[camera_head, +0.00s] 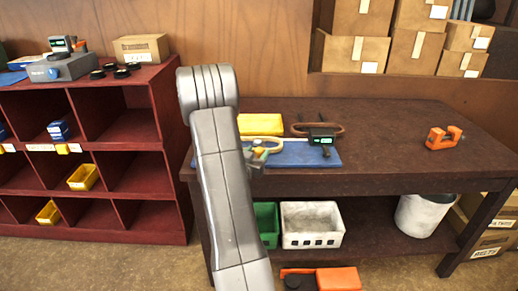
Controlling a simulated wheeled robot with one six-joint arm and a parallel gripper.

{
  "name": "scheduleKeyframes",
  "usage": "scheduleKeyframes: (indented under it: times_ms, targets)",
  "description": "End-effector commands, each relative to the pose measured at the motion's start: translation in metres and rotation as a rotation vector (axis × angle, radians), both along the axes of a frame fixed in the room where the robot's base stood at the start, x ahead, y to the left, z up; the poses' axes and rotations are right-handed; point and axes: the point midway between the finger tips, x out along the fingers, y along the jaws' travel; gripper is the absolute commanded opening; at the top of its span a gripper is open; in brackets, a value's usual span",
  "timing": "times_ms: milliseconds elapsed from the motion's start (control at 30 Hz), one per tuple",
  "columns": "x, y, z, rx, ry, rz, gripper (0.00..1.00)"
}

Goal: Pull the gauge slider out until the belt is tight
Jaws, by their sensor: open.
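The gauge (321,136) is a dark device with a lit green display, on the blue mat (300,154) on the workbench. A brown belt (300,128) lies in a loop behind and beside it; I cannot tell how tight it is. A small dark part sticks out at the gauge's front, but I cannot make out the slider clearly. My gripper (258,154) is partly hidden behind my grey arm, over the left part of the mat and left of the gauge. It is open and apart from the gauge.
A tan loop (264,140) lies by my gripper, with a yellow box (261,124) behind it. An orange clamp-like tool (443,138) lies on the right of the workbench (395,118). Bench room between gauge and tool is clear. A red shelf (130,160) stands left.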

Motion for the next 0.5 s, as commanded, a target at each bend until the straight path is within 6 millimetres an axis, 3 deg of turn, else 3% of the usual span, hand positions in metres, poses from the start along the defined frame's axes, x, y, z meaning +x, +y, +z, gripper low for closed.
scheduleKeyframes:
  times_ms: [200, 500]
  targets:
    - [0.020, -0.008, 0.000, -0.001, 0.000, 0.000, 0.50]
    - [0.022, -0.009, 0.000, -0.001, 0.000, 0.001, 0.50]
